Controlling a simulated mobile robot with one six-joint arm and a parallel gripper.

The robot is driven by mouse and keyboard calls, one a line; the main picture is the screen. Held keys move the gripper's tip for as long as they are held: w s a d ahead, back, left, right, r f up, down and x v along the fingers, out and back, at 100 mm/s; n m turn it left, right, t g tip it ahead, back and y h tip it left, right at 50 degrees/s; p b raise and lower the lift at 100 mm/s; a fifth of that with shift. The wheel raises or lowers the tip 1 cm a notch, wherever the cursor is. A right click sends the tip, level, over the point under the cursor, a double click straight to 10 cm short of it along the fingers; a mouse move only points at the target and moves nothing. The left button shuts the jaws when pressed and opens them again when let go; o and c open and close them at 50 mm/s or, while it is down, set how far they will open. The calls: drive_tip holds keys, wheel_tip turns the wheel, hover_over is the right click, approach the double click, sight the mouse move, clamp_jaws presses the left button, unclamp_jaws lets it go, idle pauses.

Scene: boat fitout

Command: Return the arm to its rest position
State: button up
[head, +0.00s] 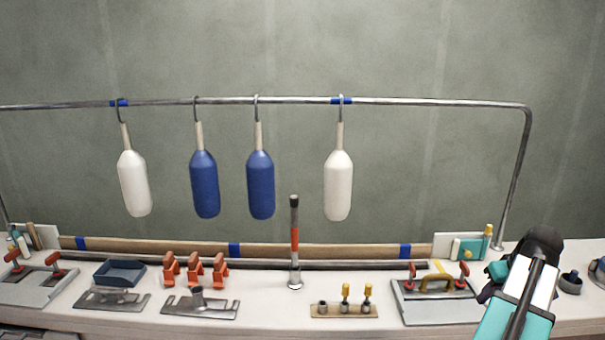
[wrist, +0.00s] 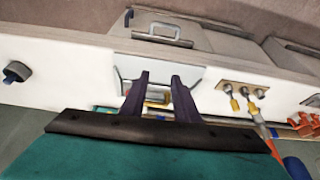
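My gripper (wrist: 160,82) shows in the wrist view with its two dark fingers apart and nothing held between them. A grey plate with a yellow handle lies beyond the fingers in that view. In the head view my teal and white arm reaches in from the bottom right. There my gripper (head: 486,293) is partly hidden by the arm, beside the right end of the grey plate (head: 440,312) with red clamps and a yellow handle.
Fenders, two white and two blue (head: 205,185), hang from a metal rail (head: 430,101). The white bench (head: 260,319) holds a blue tray (head: 119,273), orange clamps (head: 194,270), an upright striped post (head: 294,240) and a valve board (head: 344,311). A dark round fitting (head: 571,283) stands far right.

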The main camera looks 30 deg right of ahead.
drive_tip(key=w+a+f+n+y, duration=0.2)
drive_tip(key=w+a+f, duration=0.5)
drive_tip(key=w, duration=0.2)
drive_tip(key=w+a+f+n+y, duration=0.1)
drive_tip(key=w+a+f+n, duration=0.1)
drive_tip(key=w+a+f, duration=0.6)
drive_tip(key=w+a+f+n+g+y, duration=0.1)
drive_tip(key=w+a+f+g, duration=0.1)
drive_tip(key=w+a+f, duration=0.5)
drive_tip(key=w+a+f+n+g+y, duration=0.15)
drive_tip(key=a+f, duration=0.45)
drive_tip(key=a, duration=0.6)
drive_tip(key=s+a+f+n+g, duration=0.15)
drive_tip(key=s+a+f, duration=0.25)
drive_tip(key=a+f, duration=0.45)
drive_tip(key=s+a+f+n+g, duration=0.1)
drive_tip(key=s+a+f+g, duration=0.3)
drive_tip(key=a, duration=0.8)
drive_tip(key=s+a+f+m+h, duration=0.1)
drive_tip(key=s+a+f, duration=0.2)
drive_tip(key=s+f, duration=0.2)
drive_tip(key=s+a+f+m+h, duration=0.1)
drive_tip(key=s+a+f+h, duration=0.1)
drive_tip(key=s+a+f, duration=0.2)
drive_tip(key=s+f, duration=0.2)
drive_tip(key=s, duration=0.2)
drive_tip(key=shift+s+a+m, duration=0.15)
drive_tip(key=shift+a+m, duration=0.15)
drive_tip(key=shift+m, duration=0.1)
